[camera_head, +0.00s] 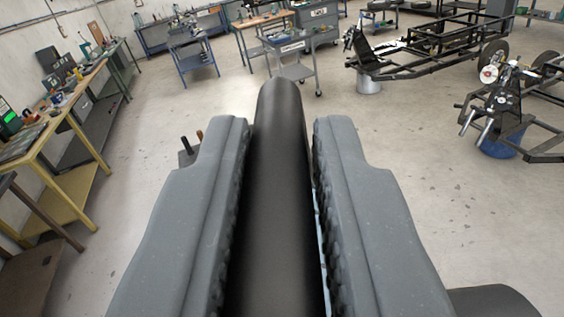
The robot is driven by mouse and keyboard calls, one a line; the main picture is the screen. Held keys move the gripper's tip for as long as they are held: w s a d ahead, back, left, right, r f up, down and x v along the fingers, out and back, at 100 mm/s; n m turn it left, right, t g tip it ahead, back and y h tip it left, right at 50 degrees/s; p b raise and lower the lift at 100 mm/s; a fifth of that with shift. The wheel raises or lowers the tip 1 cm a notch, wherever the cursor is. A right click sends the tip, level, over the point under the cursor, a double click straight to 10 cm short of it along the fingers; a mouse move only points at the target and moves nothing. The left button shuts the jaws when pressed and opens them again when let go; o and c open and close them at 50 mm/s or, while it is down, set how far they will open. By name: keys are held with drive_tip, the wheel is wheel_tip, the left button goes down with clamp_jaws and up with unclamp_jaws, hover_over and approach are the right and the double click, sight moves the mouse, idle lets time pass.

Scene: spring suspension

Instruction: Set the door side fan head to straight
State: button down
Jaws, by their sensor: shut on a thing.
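My gripper (283,130) fills the lower middle of the view, with one thick grey jaw on each side. It is shut on a smooth dark bar with a rounded end (280,190). The bar runs lengthwise between the jaws and its tip reaches a little past the fingertips. I cannot tell whether this bar is part of a fan head. No whole fan shows, and the near end of the bar runs out of the bottom of the frame.
A dark rounded shape (495,301) shows at the bottom right. Workbenches (75,135) line the left wall. A grey cart (290,60) stands at the back. Vehicle frames (430,55) stand at the right, one above a blue drum (503,146). The concrete floor between is mostly clear.

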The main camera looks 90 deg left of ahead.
drive_tip(key=shift+w+d+f, duration=0.15)
drive_tip(key=shift+f, duration=0.05)
drive_tip(key=c, duration=1.4)
unclamp_jaws()
drive_tip(key=shift+d, duration=0.1)
drive_tip(key=shift+o, duration=0.2)
drive_tip(key=shift+w, duration=0.2)
drive_tip(key=shift+s, duration=0.25)
drive_tip(key=d, duration=0.3)
drive_tip(key=d+p, duration=0.1)
drive_tip(key=d, duration=0.3)
drive_tip(key=s+d, duration=0.1)
drive_tip(key=d, duration=0.3)
drive_tip(key=shift+s+d+p, duration=0.2)
drive_tip(key=shift+d+p, duration=0.55)
drive_tip(key=shift+d, duration=0.5)
